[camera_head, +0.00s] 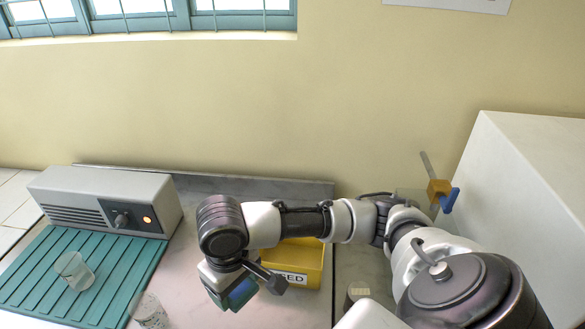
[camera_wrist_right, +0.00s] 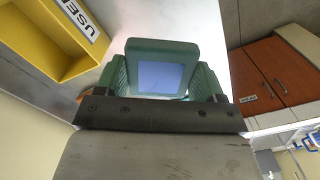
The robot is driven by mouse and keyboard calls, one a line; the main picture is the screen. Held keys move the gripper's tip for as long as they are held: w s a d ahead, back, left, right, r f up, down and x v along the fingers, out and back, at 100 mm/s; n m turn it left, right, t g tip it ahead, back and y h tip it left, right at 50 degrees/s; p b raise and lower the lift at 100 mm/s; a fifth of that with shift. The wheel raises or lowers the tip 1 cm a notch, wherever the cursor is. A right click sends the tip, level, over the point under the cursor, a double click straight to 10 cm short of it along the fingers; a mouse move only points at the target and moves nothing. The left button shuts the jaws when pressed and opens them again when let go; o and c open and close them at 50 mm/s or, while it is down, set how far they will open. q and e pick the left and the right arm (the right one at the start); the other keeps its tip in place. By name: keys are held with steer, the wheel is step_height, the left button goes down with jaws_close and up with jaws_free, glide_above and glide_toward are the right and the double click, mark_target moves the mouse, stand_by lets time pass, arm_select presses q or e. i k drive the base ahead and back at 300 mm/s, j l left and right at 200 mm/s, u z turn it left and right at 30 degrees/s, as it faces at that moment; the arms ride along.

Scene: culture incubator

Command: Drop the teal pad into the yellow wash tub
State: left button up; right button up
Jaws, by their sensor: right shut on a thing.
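The teal pad (camera_head: 238,294) is held by my right gripper (camera_head: 247,279), in front of and to the left of the yellow wash tub (camera_head: 304,258). In the right wrist view the teal pad (camera_wrist_right: 161,47) has a pale bluish square face and sits between the two fingers of my right gripper (camera_wrist_right: 163,84), which is shut on it. The yellow wash tub (camera_wrist_right: 36,42) is at the upper left there, apart from the pad, with a white label reading "USED". In the head view my right arm hides part of the tub. My left gripper is not in view.
A grey box with a knob and an orange light (camera_head: 110,205) stands at the left. A ribbed teal mat (camera_head: 105,275) carries a clear beaker (camera_head: 74,270). Another clear vessel (camera_head: 151,312) is at the front edge. A large white box (camera_head: 530,180) stands at the right.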

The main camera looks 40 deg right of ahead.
mark_target(298, 264)
steer(key=j+z, duration=0.1)
steer(key=z, duration=0.3)
steer(key=j+z, duration=0.15)
steer(key=z, duration=0.3)
steer(key=j+z, duration=0.15)
steer(key=z, duration=0.25)
steer(key=i+j, duration=0.05)
